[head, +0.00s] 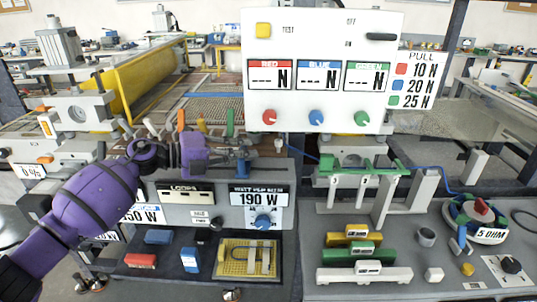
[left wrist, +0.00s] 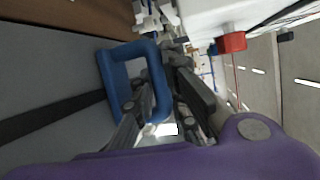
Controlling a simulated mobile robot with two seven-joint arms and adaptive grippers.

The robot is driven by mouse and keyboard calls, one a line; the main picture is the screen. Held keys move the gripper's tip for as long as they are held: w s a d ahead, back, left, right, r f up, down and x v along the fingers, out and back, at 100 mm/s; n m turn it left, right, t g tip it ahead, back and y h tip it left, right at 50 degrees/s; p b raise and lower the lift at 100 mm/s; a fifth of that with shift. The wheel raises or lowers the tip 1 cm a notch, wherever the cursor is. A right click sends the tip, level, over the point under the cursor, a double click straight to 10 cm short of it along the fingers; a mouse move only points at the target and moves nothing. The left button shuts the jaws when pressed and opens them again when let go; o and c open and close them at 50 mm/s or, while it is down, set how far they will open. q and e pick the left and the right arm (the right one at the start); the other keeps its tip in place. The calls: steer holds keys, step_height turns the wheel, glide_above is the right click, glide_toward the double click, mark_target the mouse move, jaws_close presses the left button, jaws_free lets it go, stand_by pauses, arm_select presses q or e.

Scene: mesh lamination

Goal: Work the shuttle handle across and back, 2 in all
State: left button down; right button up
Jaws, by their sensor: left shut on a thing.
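The shuttle handle is a blue loop (left wrist: 157,72) in the left wrist view, with one side of it between my dark fingers. In the head view a small piece of blue (head: 242,167) shows at the tip of my left gripper (head: 232,159), above the front console. My left gripper (left wrist: 165,108) is shut on the handle. The purple arm reaches in from the left, and the gripper hides most of the handle and its mount in the head view. My right gripper is not in view.
A white panel (head: 325,108) with red, blue and green knobs stands just behind and right of the gripper. The console (head: 215,205) below carries a LOOPS display, a 190 W label and a blue knob. Several upright coloured levers stand behind the wrist. A green bracket (head: 362,164) is to the right.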

arm_select(q)
steer(key=a+b, duration=0.1)
steer(key=a, duration=1)
steer(key=shift+f+b, duration=0.15)
steer(key=shift+b, duration=0.2)
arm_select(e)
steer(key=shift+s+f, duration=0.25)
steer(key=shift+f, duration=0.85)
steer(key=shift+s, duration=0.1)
arm_select(q)
steer(key=c, duration=1.9)
jaws_free()
steer(key=shift+o, duration=0.8)
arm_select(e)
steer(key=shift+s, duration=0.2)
arm_select(q)
steer(key=v, duration=1.2)
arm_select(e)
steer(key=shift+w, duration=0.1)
